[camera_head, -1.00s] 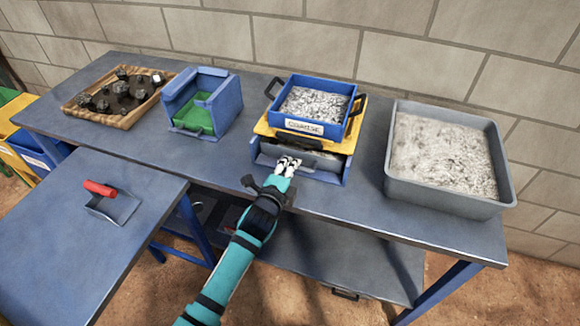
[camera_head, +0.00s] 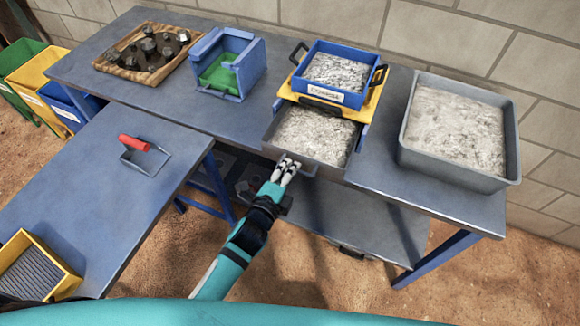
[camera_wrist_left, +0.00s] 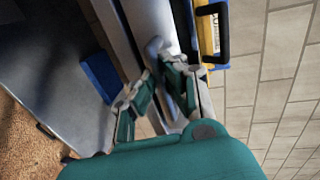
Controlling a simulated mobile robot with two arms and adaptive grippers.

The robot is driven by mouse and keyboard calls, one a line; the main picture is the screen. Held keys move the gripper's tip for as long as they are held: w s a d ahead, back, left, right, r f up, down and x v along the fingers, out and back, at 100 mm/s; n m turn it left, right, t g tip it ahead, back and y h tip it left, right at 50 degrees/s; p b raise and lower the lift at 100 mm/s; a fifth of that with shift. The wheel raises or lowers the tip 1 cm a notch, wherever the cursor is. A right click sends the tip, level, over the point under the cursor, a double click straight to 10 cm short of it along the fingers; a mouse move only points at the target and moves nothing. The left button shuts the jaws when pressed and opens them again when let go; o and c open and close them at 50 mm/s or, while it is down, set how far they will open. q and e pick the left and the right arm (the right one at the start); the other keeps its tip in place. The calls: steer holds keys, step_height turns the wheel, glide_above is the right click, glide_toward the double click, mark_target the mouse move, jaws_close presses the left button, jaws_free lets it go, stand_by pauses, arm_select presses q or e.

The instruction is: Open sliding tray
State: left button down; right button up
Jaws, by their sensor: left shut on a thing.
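The sliding tray (camera_head: 311,164) is grey and filled with pale grey crushed stone. It is pulled out toward me from the blue housing below a yellow frame (camera_head: 325,105), and its stone fill lies exposed. My left gripper (camera_head: 287,166) is shut on the handle at the front of the tray. In the left wrist view, the fingers of the left gripper (camera_wrist_left: 158,85) close around a grey metal handle (camera_wrist_left: 156,48). My right gripper is not in view.
A blue sieve box (camera_head: 343,77) of stones sits on the yellow frame. A large grey bin (camera_head: 408,153) stands to the right. A blue box with green inside (camera_head: 227,62) and a wooden tray (camera_head: 128,71) stand left. A red-handled scoop (camera_head: 143,152) lies on the near table.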

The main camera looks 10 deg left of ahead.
arm_select(q)
steer(key=c, duration=1.7)
jaws_free()
steer(key=shift+o, duration=0.2)
steer(key=v, duration=1.2)
steer(key=shift+f, duration=0.1)
steer(key=s+a+f+n+g+y, duration=0.1)
steer(key=s+a+f+n+g, duration=0.15)
steer(key=f, duration=0.65)
steer(key=s+a+f+n+g+y, duration=0.1)
steer(key=s+a+f+n+g, duration=0.15)
steer(key=f, duration=0.65)
steer(key=s+a+f+n+g+y, duration=0.1)
steer(key=s+f+n, duration=0.2)
steer(key=f, duration=0.6)
steer(key=s+a+f+n+g+y, duration=0.1)
steer(key=s+a+f+n+g, duration=0.3)
steer(key=s+f, duration=0.5)
steer(key=s+a+f+n+g, duration=0.3)
steer(key=s+a+f+n, duration=0.2)
steer(key=s, duration=0.9)
step_height(320, 180, down, 4)
steer(key=shift+s+f+n+g+y, duration=0.15)
steer(key=shift+s+n+g+y, duration=0.2)
steer(key=shift+n, duration=0.75)
